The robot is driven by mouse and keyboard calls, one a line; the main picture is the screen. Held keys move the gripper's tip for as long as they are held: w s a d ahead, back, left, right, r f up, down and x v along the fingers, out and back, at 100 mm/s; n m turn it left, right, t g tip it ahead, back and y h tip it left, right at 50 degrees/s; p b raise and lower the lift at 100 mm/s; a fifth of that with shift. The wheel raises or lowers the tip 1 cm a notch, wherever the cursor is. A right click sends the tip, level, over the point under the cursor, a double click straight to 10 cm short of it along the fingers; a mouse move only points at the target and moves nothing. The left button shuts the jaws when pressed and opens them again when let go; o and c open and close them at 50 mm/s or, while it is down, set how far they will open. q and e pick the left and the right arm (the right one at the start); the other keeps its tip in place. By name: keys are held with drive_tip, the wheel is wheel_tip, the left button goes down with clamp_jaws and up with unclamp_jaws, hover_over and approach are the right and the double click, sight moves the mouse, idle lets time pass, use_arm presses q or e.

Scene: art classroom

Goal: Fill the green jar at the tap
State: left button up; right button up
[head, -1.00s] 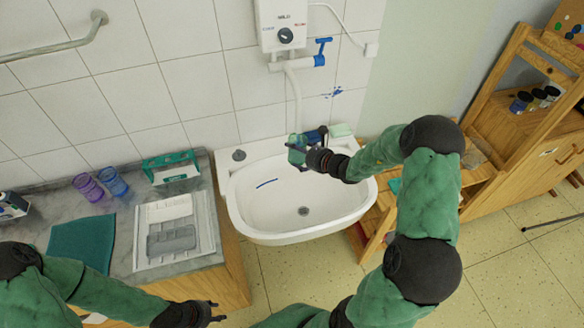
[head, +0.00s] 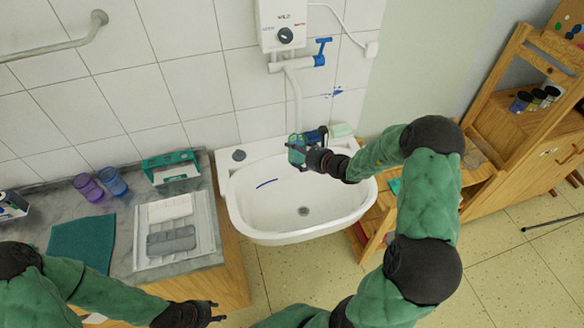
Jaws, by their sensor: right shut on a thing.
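The green jar (head: 293,143) is in the grip of my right gripper (head: 302,148), held above the back of the white sink (head: 265,217). The jar is small here and partly hidden by the fingers; I cannot tell how much water is in it. A white spout pipe (head: 296,95) comes down from the heater over the jar's place. The tap with its blue handle (head: 322,48) is on the wall above. My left gripper (head: 213,312) is low over the floor in front of the counter, apart from everything; its fingers look spread and empty.
The counter (head: 125,197) on the left holds purple (head: 88,188) and blue cups (head: 113,182), a green caddy (head: 171,167), a teal cloth (head: 82,242) and a tray (head: 147,215). A wooden shelf (head: 500,130) stands at right. A blue brush-like streak (head: 267,184) is in the basin.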

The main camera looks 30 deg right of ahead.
drive_tip(key=s+a+b, duration=0.1)
drive_tip(key=s+a, duration=0.4)
idle(0.5)
drive_tip(key=shift+s+a, duration=0.15)
idle(0.5)
drive_tip(key=s+a, duration=0.4)
drive_tip(key=s, duration=0.1)
drive_tip(key=shift+a+b, duration=0.35)
drive_tip(key=shift+a, duration=0.05)
idle(0.4)
idle(0.3)
